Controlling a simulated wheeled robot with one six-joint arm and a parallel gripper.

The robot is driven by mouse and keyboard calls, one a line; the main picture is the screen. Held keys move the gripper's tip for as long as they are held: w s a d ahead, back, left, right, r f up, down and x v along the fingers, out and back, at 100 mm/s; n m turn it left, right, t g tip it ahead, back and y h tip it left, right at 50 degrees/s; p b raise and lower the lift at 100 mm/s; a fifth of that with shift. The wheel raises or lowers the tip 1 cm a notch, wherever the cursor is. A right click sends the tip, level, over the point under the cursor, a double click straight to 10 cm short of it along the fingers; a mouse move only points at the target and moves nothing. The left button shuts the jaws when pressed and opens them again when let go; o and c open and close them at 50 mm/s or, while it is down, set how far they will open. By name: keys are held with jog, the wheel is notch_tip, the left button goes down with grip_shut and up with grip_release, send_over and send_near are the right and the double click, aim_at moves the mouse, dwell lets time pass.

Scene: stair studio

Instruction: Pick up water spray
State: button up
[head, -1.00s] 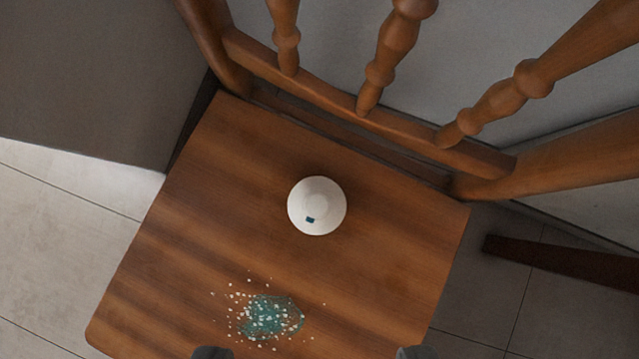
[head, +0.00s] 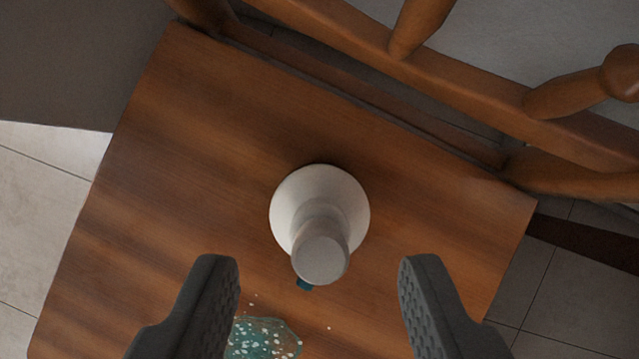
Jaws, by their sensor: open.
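The water spray (head: 320,215) is a white bottle, seen from above. It stands upright on the wooden chair seat (head: 160,170), with its round grey-white top facing me and a small teal part at its lower edge. My gripper (head: 320,268) is open, its two dark fingers apart at the lower left and lower right of the bottle. The bottle's top lies between the fingertips in the picture. No contact shows between the fingers and the bottle.
A teal patch with white specks (head: 262,338) lies on the seat below the bottle, partly behind the left finger. The chair's wooden backrest (head: 420,75) with turned spindles rises behind the bottle. Pale floor tiles (head: 50,200) show at the left.

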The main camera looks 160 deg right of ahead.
aim_at(320, 266)
jog(key=shift+x, duration=2.6)
jog(key=shift+w, duration=0.1)
grip_shut()
